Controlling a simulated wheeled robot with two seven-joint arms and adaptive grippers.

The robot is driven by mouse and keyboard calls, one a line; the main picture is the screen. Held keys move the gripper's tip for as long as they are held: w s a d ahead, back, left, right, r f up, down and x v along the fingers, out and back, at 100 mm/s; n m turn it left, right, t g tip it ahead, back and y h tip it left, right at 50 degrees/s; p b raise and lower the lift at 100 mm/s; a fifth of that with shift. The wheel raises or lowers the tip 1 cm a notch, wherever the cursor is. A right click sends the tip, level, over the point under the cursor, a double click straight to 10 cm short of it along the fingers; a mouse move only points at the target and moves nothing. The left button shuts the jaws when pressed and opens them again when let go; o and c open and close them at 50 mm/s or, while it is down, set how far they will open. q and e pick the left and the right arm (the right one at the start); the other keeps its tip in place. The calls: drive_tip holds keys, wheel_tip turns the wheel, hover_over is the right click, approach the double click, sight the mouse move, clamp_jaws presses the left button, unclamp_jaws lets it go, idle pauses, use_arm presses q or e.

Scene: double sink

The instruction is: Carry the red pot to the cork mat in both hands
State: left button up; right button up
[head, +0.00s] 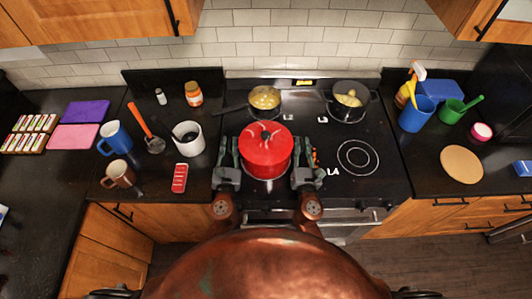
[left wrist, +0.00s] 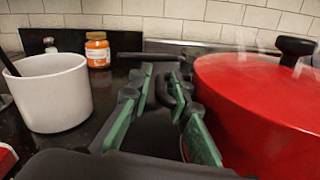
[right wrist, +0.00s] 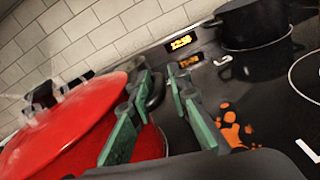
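The red pot (head: 265,151), with a red lid and dark knob, sits on a front burner of the stove. It fills the right side of the left wrist view (left wrist: 270,110) and the left side of the right wrist view (right wrist: 65,130). My left gripper (head: 228,160) is open at the pot's left side; a dark handle shows between its fingers (left wrist: 165,95). My right gripper (head: 303,160) is open at the pot's right side, with a dark handle between its fingers (right wrist: 157,95). I cannot tell whether fingers touch the handles. The round cork mat (head: 461,164) lies bare on the right counter.
A pan (head: 263,98) and a dark pot (head: 348,101) with yellow food stand on the back burners. A blue cup (head: 417,114), a green cup (head: 452,111) and a pink-topped jar (head: 481,131) stand near the mat. Left of the stove are a white crock (head: 188,139) and mugs.

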use_arm(q)
clamp_jaws()
use_arm(e)
clamp_jaws()
idle(0.5)
use_arm(q)
drive_tip(key=shift+w+r, duration=0.15)
drive_tip(key=shift+r, duration=0.1)
use_arm(e)
drive_tip(key=shift+w+r, duration=0.15)
drive_tip(key=shift+r, duration=0.1)
